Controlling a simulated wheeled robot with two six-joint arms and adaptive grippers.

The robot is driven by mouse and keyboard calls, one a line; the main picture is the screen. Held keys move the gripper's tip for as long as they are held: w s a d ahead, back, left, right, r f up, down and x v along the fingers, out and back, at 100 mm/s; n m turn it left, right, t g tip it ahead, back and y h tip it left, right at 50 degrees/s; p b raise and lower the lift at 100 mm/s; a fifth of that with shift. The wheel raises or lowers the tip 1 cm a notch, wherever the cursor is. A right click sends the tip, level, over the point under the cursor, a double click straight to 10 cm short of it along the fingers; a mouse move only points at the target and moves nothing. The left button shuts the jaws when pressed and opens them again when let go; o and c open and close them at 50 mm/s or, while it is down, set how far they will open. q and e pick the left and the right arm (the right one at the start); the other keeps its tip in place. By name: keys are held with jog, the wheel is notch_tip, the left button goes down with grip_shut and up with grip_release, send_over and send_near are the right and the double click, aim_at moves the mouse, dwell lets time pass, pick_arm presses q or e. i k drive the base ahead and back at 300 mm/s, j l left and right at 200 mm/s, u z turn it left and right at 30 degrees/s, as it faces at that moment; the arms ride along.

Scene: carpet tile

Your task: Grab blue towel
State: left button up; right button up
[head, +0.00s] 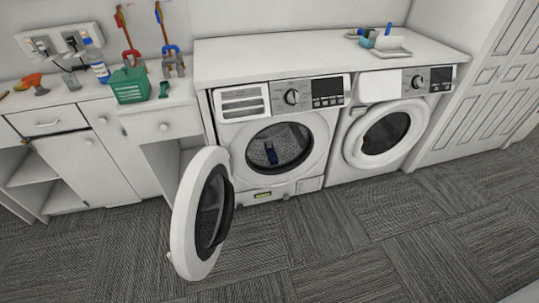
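A small dark blue item (270,152), which looks like the blue towel, lies inside the drum of the left washing machine (235,134). Its shape is too small to make out clearly. The machine's round door (181,223) is swung wide open toward the front left, so the drum opening is clear. Neither of my grippers shows in the head view.
A second machine (352,135) with its round door shut stands to the right. A white countertop (245,62) covers both. A green container (129,86) and tools stand on the cabinets at left. Grey carpet (350,240) in front is free, apart from the open door.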

aim_at(271, 154)
jog(key=i+l+u, duration=0.15)
jog(key=u, duration=0.25)
jog(key=i+l+u, duration=0.1)
jog(key=u, duration=0.3)
jog(key=i+l+u, duration=0.1)
jog(key=l+u, duration=0.3)
jog(key=j, duration=0.05)
